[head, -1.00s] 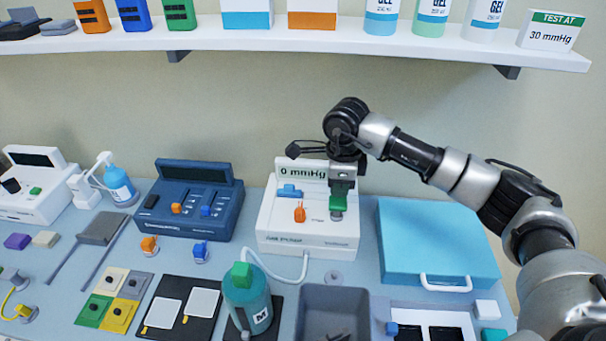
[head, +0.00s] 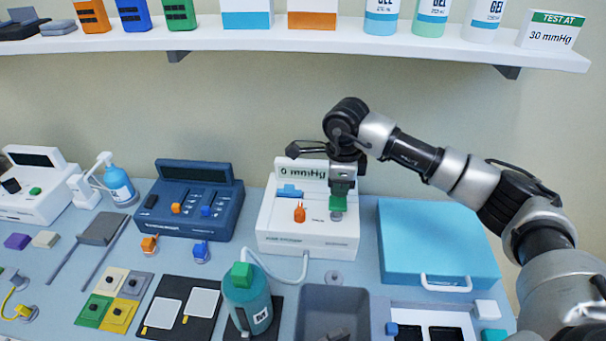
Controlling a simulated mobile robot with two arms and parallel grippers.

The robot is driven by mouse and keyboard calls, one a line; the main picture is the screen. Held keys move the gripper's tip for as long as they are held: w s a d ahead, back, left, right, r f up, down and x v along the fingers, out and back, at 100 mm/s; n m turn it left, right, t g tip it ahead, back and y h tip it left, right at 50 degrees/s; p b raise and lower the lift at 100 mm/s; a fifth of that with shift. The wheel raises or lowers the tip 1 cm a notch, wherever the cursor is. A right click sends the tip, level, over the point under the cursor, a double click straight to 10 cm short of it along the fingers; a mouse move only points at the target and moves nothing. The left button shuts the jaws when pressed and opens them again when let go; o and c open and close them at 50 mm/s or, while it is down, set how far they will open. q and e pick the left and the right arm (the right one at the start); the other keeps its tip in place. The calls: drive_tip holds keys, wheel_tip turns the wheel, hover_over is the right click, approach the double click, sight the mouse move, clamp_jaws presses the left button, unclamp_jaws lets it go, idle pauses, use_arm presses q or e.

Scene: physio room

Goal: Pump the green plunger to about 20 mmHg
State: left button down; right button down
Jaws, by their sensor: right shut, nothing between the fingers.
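The white pump unit (head: 284,238) stands on the table at centre, and its display (head: 301,172) reads 0 mmHg. The green plunger (head: 338,204) rises from the right side of its top. My right gripper (head: 342,188) is shut and empty, pointing down, with its fingertips right at the plunger's top; it seems to touch it. The gripper hides part of the display's right end. A blue part (head: 289,190) and an orange knob (head: 299,212) sit on the unit left of the plunger. My left gripper is not in view.
A pale hose (head: 304,266) runs from the unit to a teal bottle-like cylinder (head: 247,305) in front. A blue case (head: 437,240) stands to the right, a dark blue device (head: 191,202) to the left. A grey tray (head: 331,303) lies in front. A shelf (head: 300,37) spans above.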

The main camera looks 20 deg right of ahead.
sight(338, 201)
idle(0.3)
drive_tip(key=shift+f+b, duration=2.2)
drive_tip(key=shift+f, duration=0.55)
drive_tip(key=shift+r, duration=0.1)
drive_tip(key=shift+r+p, duration=1.55)
drive_tip(key=shift+r, duration=1.1)
drive_tip(key=shift+f+b, duration=2.05)
drive_tip(key=shift+f, duration=0.6)
drive_tip(key=shift+r+p, duration=1.45)
drive_tip(key=shift+r, duration=1.2)
